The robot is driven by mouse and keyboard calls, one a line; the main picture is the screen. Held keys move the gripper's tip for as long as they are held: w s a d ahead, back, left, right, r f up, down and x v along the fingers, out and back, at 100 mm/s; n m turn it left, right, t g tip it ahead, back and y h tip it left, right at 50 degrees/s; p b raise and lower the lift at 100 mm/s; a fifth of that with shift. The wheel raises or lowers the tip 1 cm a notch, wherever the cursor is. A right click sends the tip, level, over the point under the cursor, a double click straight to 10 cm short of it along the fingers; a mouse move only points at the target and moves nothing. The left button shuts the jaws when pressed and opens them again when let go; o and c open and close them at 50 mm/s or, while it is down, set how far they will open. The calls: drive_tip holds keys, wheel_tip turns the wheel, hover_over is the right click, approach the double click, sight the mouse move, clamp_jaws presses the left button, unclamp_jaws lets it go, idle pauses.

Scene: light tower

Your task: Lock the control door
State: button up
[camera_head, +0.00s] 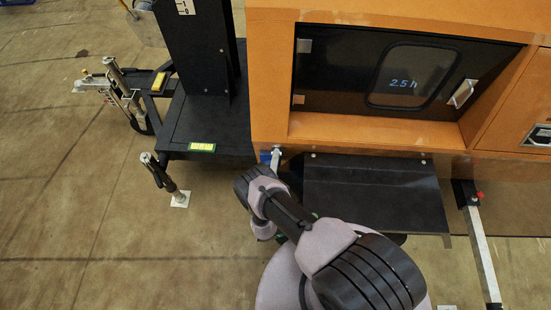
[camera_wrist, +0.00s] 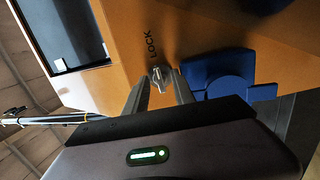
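The control door (camera_head: 345,80) is a black panel in the orange housing, with a window reading "2.5 h" and a metal handle (camera_head: 461,93) at its right; it looks closed. In the wrist view, a small metal lock piece (camera_wrist: 158,76) sits on the orange panel beside the word "LOCK" (camera_wrist: 151,45). My gripper (camera_wrist: 160,88) is open, with one finger on each side of the lock piece. I cannot tell whether the fingers touch it. In the head view my wrist hides most of the gripper.
A blue part (camera_wrist: 222,78) lies just right of the fingers in the wrist view. A black plate (camera_head: 375,190) juts out below the housing. A black mast (camera_head: 200,45), an outrigger leg (camera_head: 165,180) and a metal bar (camera_head: 482,245) stand nearby. The floor at left is mostly clear.

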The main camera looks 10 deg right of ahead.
drive_tip(key=b+v, duration=0.4)
drive_tip(key=v, duration=1.3)
drive_tip(key=shift+s+b, duration=0.2)
drive_tip(key=shift+b, duration=0.15)
drive_tip(key=shift+a+f, duration=0.1)
drive_tip(key=shift+f, duration=0.05)
